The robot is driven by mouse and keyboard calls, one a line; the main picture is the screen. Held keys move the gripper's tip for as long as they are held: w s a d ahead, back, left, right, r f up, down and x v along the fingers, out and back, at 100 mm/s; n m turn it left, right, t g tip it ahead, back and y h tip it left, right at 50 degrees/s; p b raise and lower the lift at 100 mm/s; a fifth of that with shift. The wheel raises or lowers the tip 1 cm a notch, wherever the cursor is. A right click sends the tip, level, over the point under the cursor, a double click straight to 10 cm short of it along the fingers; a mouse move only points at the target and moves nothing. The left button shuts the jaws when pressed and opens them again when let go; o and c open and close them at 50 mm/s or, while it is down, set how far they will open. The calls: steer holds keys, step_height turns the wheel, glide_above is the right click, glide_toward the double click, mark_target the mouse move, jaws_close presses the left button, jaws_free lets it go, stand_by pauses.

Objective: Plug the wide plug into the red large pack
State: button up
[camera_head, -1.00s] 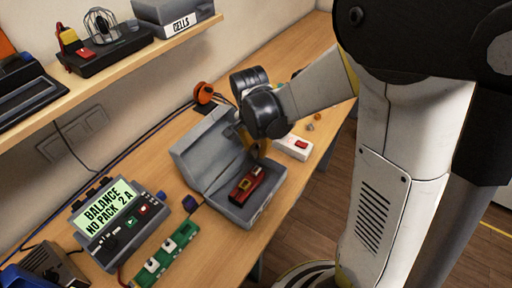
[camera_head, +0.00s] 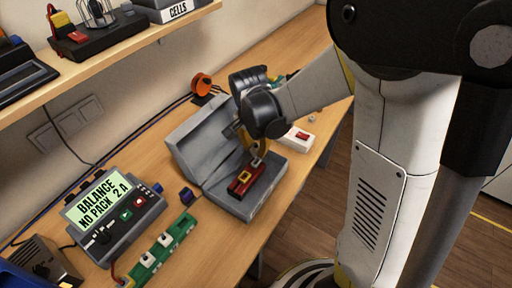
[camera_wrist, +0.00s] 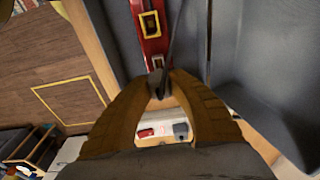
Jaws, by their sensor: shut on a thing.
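The red pack (camera_head: 240,184), with a yellow band, lies in the open grey case (camera_head: 232,206) on the bench. In the wrist view the red pack (camera_wrist: 150,45) runs up from just beyond my fingertips. My gripper (camera_head: 259,158) is over the case at the pack's far end. In the wrist view my gripper (camera_wrist: 157,92) is shut on a small dark plug (camera_wrist: 156,83), with a dark cable rising from it. The plug is close to the pack's near end in that view; whether they touch I cannot tell. The fingers hide part of the plug.
The case lid (camera_head: 195,140) stands open on the wall side. A white box with a red switch (camera_head: 297,139) sits beyond the case. A charger (camera_head: 115,218) reading "BALANCE NO PACK 2.A" and a green board (camera_head: 160,250) stand nearer. A shelf (camera_head: 120,45) overhangs the bench.

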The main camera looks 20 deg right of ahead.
mark_target(256, 164)
steer(key=shift+f+b, duration=0.45)
steer(key=shift+f, duration=0.4)
steer(key=shift+f+b, duration=1.4)
steer(key=shift+b, duration=0.05)
stand_by(1.1)
steer(key=o, duration=1)
steer(key=shift+r, duration=0.15)
steer(key=r, duration=0.8)
steer(key=s+a+r, duration=0.1)
steer(key=r, duration=0.2)
steer(key=shift+a+r, duration=0.1)
steer(key=shift+r, duration=0.3)
